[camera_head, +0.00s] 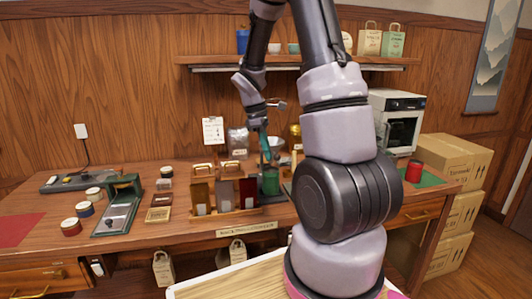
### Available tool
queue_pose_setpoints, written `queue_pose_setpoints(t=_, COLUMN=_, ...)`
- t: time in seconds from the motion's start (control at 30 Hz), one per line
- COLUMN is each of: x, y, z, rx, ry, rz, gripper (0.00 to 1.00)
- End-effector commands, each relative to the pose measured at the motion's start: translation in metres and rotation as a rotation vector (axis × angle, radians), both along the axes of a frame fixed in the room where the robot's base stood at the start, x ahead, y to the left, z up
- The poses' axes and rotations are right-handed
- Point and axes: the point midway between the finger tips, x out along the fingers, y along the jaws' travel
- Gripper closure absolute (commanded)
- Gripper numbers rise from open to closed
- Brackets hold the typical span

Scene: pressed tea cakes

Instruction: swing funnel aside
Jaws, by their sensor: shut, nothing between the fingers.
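My gripper (265,148) points down over the back middle of the workbench, at the end of my arm. Its fingers are shut with nothing seen between them, and they are small in this view. A pale, bowl-like shape (278,143), which may be the funnel, shows just right of the fingers. I cannot tell whether they touch it. A dark green canister (270,183) stands below the gripper, beside the brown and red boxes. Part of the area behind the gripper is hidden by my arm.
The wooden workbench (140,245) carries a green slanted device (120,205), several small round tins and a wooden rack of boxes (225,212). A white oven-like machine (398,120) and a red tin (413,171) are at right. A shelf (300,60) hangs above.

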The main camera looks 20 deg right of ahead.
Motion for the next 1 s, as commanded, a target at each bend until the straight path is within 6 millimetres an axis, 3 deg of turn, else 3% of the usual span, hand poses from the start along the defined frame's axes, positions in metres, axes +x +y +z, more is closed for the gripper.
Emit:
queue_pose_setpoints(t=0.63, x=-0.007, y=-0.023, z=0.0, rx=0.0, ry=0.0, rz=0.113, gripper=1.0)
queue_pose_setpoints(t=0.87, x=-0.012, y=-0.053, z=0.0, rx=0.0, ry=0.0, rz=0.247, gripper=1.0)
queue_pose_setpoints(t=1.0, x=-0.012, y=-0.081, z=0.0, rx=0.0, ry=0.0, rz=0.377, gripper=1.0)
